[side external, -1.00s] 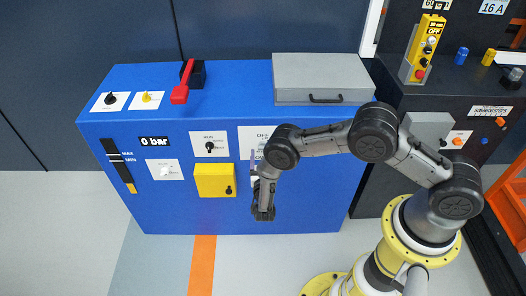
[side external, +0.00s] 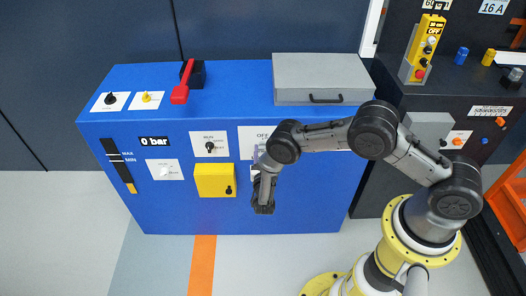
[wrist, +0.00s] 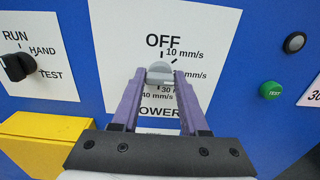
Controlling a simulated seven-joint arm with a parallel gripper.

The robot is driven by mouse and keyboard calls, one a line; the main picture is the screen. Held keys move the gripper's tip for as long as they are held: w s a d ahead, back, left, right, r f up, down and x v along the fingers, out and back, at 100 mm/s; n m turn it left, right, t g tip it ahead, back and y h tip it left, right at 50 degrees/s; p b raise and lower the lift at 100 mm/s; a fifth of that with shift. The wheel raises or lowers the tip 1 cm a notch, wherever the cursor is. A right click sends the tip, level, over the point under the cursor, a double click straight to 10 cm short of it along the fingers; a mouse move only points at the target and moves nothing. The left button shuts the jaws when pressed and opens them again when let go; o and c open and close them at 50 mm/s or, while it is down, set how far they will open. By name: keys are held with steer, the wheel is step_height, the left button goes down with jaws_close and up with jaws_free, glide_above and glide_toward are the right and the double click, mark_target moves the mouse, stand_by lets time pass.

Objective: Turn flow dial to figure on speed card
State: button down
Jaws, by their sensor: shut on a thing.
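The flow dial (wrist: 160,74) is a small grey knob on a white panel (wrist: 118,30) in the wrist view. The panel is marked OFF at the top, with mm/s figures around the dial's right and lower sides; some are covered by my fingers. My gripper (wrist: 160,82) is shut on the dial, with one purple finger on each side. I cannot tell exactly which mark the dial points at. A white card (wrist: 313,97) with "30" is cut off at the right edge; I cannot tell if it is the speed card. In the side view my arm hides the dial.
A black RUN/HAND/TEST switch (wrist: 18,66) is left of the dial, and a yellow box (wrist: 40,132) is below left. A grey lidded case (side external: 322,80) sits on the blue cabinet (side external: 230,90).

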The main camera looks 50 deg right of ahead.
steer(key=shift+m, duration=0.3)
steer(key=m, duration=0.4)
steer(key=shift+m, duration=2)
steer(key=shift+c, duration=2.1)
jaws_free()
steer(key=shift+s+a, duration=0.1)
steer(key=v, duration=1.3)
steer(key=shift+s+a, duration=0.2)
